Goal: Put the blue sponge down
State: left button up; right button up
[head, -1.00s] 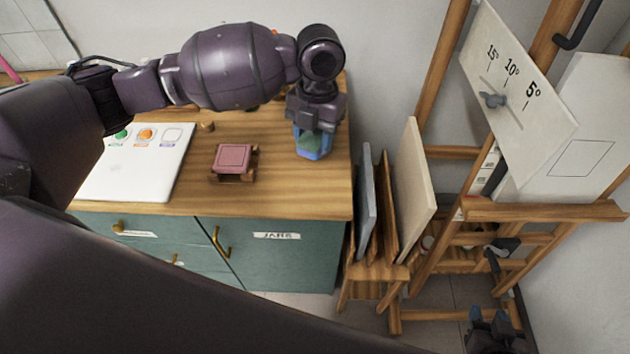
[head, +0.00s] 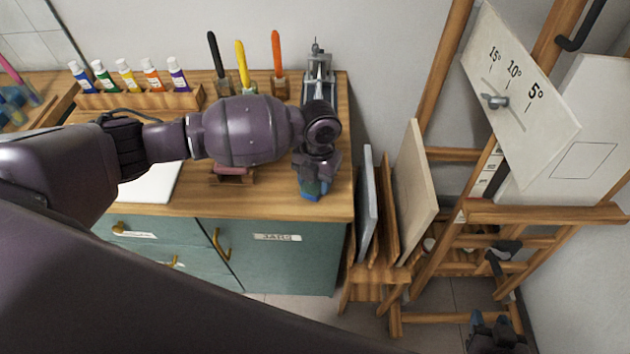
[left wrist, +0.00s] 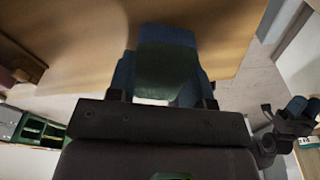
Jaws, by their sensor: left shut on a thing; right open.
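The blue sponge (head: 311,196), with a dark green part, is held in my left gripper (head: 313,183) over the right front of the wooden cabinet top (head: 270,198). In the left wrist view the sponge (left wrist: 167,62) sits between my blue fingertips, close to the right edge of the wood. I cannot tell whether its underside touches the wood. My gripper hides much of it in the head view. My right gripper (head: 490,328) is open and empty low at the bottom right, away from the cabinet.
A small stand with a reddish block (head: 233,171) is left of the sponge, partly hidden by my arm. A paint-tube rack (head: 140,98), several upright handled tools and a small metal easel-like device (head: 318,75) stand behind. Boards (head: 412,190) lean beside the cabinet's right side.

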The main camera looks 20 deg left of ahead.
pick_arm(q)
jog(key=shift+f, duration=0.3)
jog(key=shift+f, duration=0.15)
jog(key=o, duration=0.9)
notch_tip(320, 180, up, 12)
jog(key=w, duration=0.1)
jog(key=shift+w, duration=0.25)
jog(key=shift+d, duration=0.1)
